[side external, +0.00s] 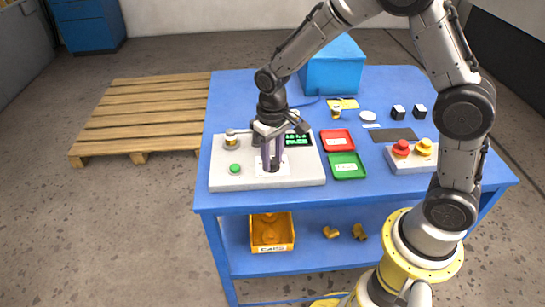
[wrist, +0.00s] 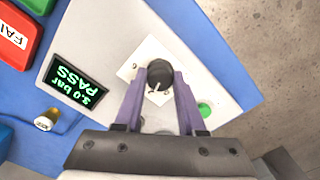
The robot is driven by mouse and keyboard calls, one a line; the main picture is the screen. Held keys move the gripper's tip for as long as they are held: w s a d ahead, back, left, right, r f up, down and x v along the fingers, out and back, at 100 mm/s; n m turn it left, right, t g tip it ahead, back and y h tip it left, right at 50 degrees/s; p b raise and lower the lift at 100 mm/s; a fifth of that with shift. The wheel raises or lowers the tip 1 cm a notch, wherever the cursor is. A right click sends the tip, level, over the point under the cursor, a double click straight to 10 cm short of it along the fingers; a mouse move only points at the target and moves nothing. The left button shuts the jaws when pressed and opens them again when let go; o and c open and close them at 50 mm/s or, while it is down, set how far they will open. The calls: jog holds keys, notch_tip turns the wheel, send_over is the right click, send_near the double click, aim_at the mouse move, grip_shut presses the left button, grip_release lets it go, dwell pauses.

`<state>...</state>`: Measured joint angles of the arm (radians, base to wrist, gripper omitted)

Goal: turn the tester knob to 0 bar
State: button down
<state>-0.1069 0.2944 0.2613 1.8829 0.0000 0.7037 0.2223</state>
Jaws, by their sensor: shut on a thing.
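The tester is a light grey box (side external: 305,172) on the blue table, under my gripper (side external: 271,163) in the side view. In the wrist view its black round knob (wrist: 159,72) sits on a white square plate, with a white pointer mark toward the bottom of the picture. The purple fingers of my gripper (wrist: 159,82) are shut on the knob, one at each side. The tester's display (wrist: 77,82) reads 3.0 bar and PASS in green. In the side view the fingers hide most of the knob.
A green button (wrist: 205,109) is on the tester near the knob. A brass valve (side external: 231,143) lies at the tester's back left. A red tray (side external: 336,141) and a green tray (side external: 347,165) are to its right. A box with red and yellow buttons (side external: 411,156) stands farther right.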

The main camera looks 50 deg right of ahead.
aim_at(273, 160)
jog(key=n, duration=0.4)
jog(key=shift+n, duration=2.2)
jog(key=c, duration=0.5)
grip_release()
notch_tip(273, 160, up, 14)
